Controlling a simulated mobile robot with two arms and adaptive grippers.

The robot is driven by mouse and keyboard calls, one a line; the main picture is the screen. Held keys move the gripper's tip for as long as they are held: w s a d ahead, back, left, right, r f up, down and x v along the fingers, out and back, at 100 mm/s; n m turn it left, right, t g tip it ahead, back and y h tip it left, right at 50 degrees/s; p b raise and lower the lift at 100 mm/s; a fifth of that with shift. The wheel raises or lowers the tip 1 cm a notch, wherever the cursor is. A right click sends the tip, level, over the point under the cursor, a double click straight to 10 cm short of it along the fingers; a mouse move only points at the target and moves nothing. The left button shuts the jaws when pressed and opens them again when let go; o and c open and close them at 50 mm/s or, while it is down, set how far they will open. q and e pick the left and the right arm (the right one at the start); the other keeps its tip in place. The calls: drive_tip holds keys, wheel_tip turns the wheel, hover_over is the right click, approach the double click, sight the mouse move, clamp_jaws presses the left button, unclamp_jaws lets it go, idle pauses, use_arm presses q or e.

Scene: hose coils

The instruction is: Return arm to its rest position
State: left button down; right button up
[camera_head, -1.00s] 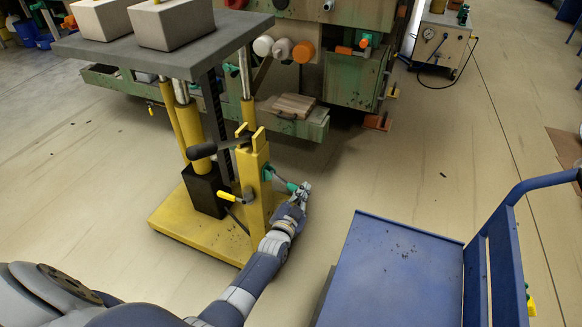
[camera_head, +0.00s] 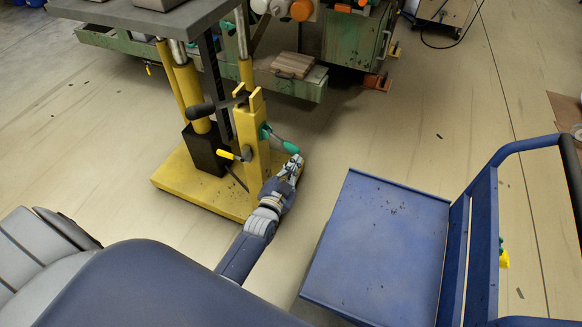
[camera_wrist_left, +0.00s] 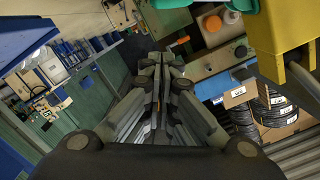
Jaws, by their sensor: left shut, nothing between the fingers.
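My left gripper (camera_head: 296,161) is beside the right side of a yellow lift table post (camera_head: 250,140), just below a green-handled lever (camera_head: 287,146). Whether it touches the lever is hard to tell. In the left wrist view its fingers (camera_wrist_left: 161,62) are together with nothing between them. Part of the yellow lift and a green part show at the top right of that view. My left forearm reaches up from the lower middle of the head view, and a large arm link of mine fills the bottom left. My right gripper is not in view.
A blue cart (camera_head: 385,240) stands right of my arm, with bare floor between. The lift's yellow base (camera_head: 180,183) lies left of my gripper. A green machine (camera_head: 350,50) stands behind. The wrist view shows black hose coils (camera_wrist_left: 243,122) at right.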

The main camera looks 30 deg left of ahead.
use_arm(q)
drive_tip(key=shift+s+d+r, duration=0.1)
drive_tip(key=shift+s+d, duration=0.1)
drive_tip(key=shift+s, duration=0.55)
drive_tip(key=s+d+f+n+g+h, duration=0.15)
drive_tip(key=s+f+g, duration=0.25)
drive_tip(key=s+f, duration=0.7)
drive_tip(key=s+d+f+m+g+h, duration=0.1)
drive_tip(key=s+d+f+g, duration=0.45)
drive_tip(key=f, duration=0.95)
drive_tip(key=s+a+f+g, duration=0.1)
drive_tip(key=s+f, duration=0.3)
drive_tip(key=s, duration=0.6)
drive_tip(key=s+a+f+n+g, duration=0.1)
drive_tip(key=s+f, duration=0.4)
drive_tip(key=s, duration=0.6)
drive_tip(key=s+a+f+n+g, duration=0.1)
drive_tip(key=s+f+g, duration=0.3)
drive_tip(key=s, duration=0.7)
drive_tip(key=shift+a+f+g+y, duration=0.15)
drive_tip(key=shift+a+g+y, duration=0.2)
drive_tip(key=shift+a, duration=0.3)
